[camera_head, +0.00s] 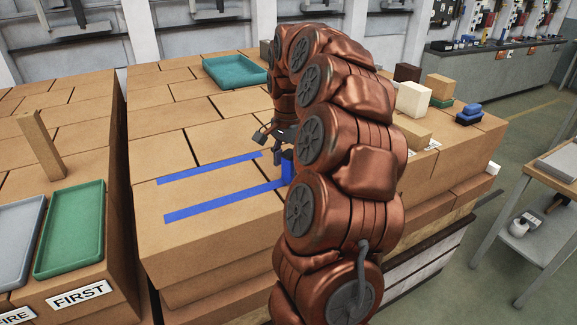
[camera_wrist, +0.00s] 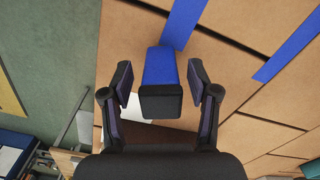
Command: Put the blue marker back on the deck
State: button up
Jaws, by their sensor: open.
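The blue marker (camera_wrist: 160,66), a block with a black end, shows in the wrist view between the fingers of my gripper (camera_wrist: 160,75). In the head view the marker (camera_head: 287,163) appears upright at the right end of the nearer blue strip, partly hidden by my arm. My gripper (camera_head: 266,134) shows just above and left of it, partly hidden. The deck (camera_head: 215,186) is a tan, brick-like top with two long blue strips. Whether the marker rests on the deck is unclear.
A teal tray (camera_head: 235,72) lies at the deck's back. Several blocks, including a cream one (camera_head: 413,98), stand right of my arm. A green tray (camera_head: 70,230) lies on the left stack beside a leaning tan block (camera_head: 41,144). The deck's left part is clear.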

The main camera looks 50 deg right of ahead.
notch_tip(320, 180, up, 8)
jog(key=shift+r+b, duration=0.1)
jog(key=shift+b, duration=1.15)
jog(key=shift+r+p, duration=0.7)
jog(key=shift+r, duration=0.65)
jog(key=s+a+f+n, duration=0.25)
jog(key=a+n, duration=0.25)
jog(key=a, duration=0.5)
jog(key=s+a+f+n, duration=0.25)
jog(key=a+n, duration=0.25)
jog(key=a, duration=0.6)
jog(key=s+a+f+n, duration=0.2)
jog(key=s+a+f, duration=0.1)
jog(key=s, duration=0.3)
jog(key=s+a+f+n+g, duration=0.1)
jog(key=s+a+f+n, duration=0.2)
jog(key=s+a+f, duration=0.1)
jog(key=s+a+f+n, duration=0.2)
jog(key=s+a+f, duration=0.2)
jog(key=s+f, duration=0.2)
jog(key=s, duration=0.2)
jog(key=shift+s+g, duration=0.35)
jog(key=shift+g, duration=0.05)
